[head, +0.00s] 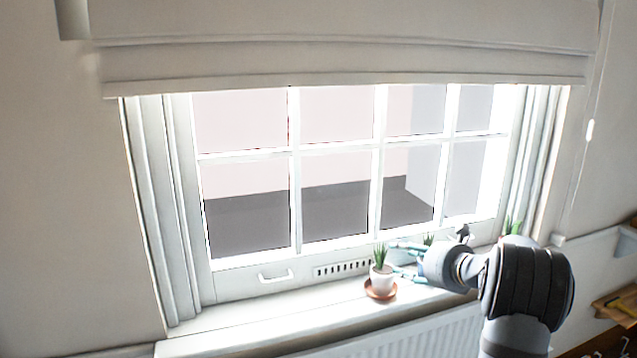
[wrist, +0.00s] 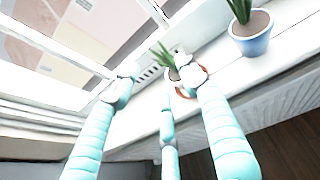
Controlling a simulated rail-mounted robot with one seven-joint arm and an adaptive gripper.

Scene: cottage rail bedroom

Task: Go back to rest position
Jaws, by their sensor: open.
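My gripper (head: 402,259) has teal fingers and is open above the windowsill (head: 255,320). Its fingertips point left, close to the right side of a small white pot (head: 382,279) with a green plant. This pot stands upright on a terracotta saucer (head: 380,293). In the wrist view, my gripper (wrist: 158,76) has its fingers spread apart. The plant (wrist: 165,57) shows just beyond the fingertips, with its pot partly hidden by the fingers. I cannot tell whether a finger touches the pot.
A second potted plant, in a pale blue-white pot (wrist: 251,44), stands farther along the sill in the wrist view. The window (head: 292,205) with its handle (head: 276,276) is behind the sill. A radiator (head: 425,335) is below. A blind cord (head: 589,130) hangs at right.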

